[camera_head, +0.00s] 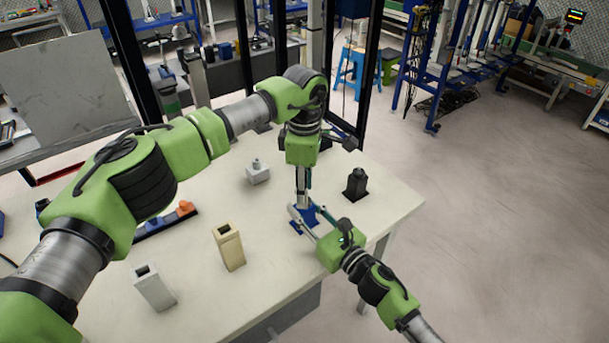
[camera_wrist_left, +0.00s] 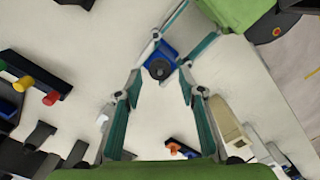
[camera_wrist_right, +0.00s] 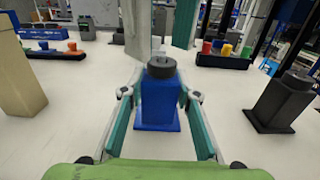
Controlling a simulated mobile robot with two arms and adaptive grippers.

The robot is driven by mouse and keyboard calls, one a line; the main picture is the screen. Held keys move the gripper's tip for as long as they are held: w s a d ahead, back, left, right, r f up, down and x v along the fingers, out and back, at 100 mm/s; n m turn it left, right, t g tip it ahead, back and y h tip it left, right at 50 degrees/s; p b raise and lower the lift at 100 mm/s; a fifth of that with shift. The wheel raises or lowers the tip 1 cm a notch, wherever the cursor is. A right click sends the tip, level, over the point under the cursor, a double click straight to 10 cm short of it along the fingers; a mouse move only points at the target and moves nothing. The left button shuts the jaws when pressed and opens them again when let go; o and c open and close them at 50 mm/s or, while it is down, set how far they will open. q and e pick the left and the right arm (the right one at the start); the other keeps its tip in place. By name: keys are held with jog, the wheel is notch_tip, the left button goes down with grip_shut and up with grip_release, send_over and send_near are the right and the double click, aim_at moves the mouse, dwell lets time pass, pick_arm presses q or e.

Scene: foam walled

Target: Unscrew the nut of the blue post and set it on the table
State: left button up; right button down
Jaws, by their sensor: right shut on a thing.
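The blue post (camera_wrist_right: 157,108) stands upright on the table (camera_head: 205,278), its square base flat. The dark round nut (camera_wrist_right: 161,67) sits on its top; it also shows from above in the left wrist view (camera_wrist_left: 159,69). In the head view the blue post (camera_head: 301,228) is mostly covered by my grippers. My right gripper (camera_wrist_right: 159,95) comes in level from the side and is shut on the post's body below the nut. My left gripper (camera_head: 303,200) points straight down over the post. Its fingers are apart and empty, their tips just above the nut.
A black post (camera_head: 355,186) stands right of the blue one, near the table edge. A grey post (camera_head: 257,174), a beige post (camera_head: 229,247) and a white post (camera_head: 152,288) stand to the left. A rack with coloured pieces (camera_head: 165,222) lies farther left. Bare tabletop lies between them.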

pick_arm(q)
jog(key=shift+f, duration=1.15)
grip_shut()
jog(key=n, duration=0.9)
jog(key=shift+n, duration=0.3)
jog(key=shift+r, duration=0.2)
jog(key=shift+r, duration=0.95)
jog(key=shift+r, duration=0.1)
